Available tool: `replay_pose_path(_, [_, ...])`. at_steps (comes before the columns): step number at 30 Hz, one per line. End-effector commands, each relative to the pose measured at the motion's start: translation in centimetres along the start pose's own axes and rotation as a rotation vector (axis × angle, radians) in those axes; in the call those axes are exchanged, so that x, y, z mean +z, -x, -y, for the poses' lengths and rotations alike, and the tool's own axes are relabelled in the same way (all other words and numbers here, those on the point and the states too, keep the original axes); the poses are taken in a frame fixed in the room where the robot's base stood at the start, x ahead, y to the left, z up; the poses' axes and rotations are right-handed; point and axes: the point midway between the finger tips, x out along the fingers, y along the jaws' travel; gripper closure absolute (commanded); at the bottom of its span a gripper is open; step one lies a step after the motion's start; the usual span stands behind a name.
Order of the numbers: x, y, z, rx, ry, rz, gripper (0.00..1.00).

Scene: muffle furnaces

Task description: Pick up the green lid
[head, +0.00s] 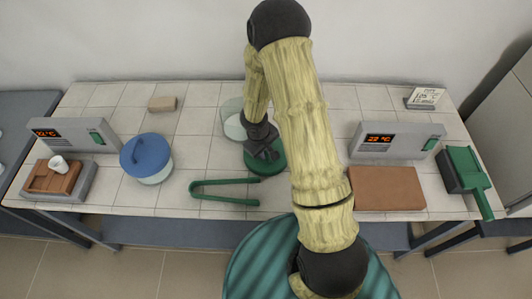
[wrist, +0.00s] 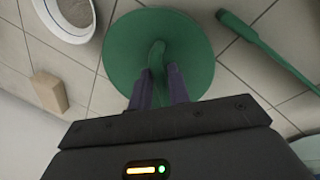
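The green lid (head: 265,168) is a round disc lying on the white tiled table near its middle, partly hidden by my gripper (head: 265,150). In the wrist view the lid (wrist: 190,40) fills the upper middle, with its curved green handle (wrist: 157,55) standing up. My gripper (wrist: 158,80) has its two dark fingers on either side of the handle, very close to it. I cannot tell whether they press on it or leave a small gap.
A pale open dish (head: 232,122) with grey contents stands just behind the lid. Green tongs (head: 225,183) lie in front.

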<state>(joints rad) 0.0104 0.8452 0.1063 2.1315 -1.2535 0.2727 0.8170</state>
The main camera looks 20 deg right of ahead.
Motion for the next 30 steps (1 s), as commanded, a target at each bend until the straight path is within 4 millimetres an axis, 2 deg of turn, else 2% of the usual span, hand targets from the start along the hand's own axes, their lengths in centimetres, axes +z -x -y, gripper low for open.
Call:
replay_pose_path(3, [0.02,-0.83,0.00,0.000,0.001,0.001,0.82])
replay_pose_path(18, [0.00,-0.79,-0.01,0.000,0.000,0.000,0.82])
replay_pose_path(21, [0.01,-0.78,-0.01,0.000,0.000,0.000,0.99])
replay_pose_path(30, [-0.01,-0.73,-0.03,0.001,0.000,-0.001,1.00])
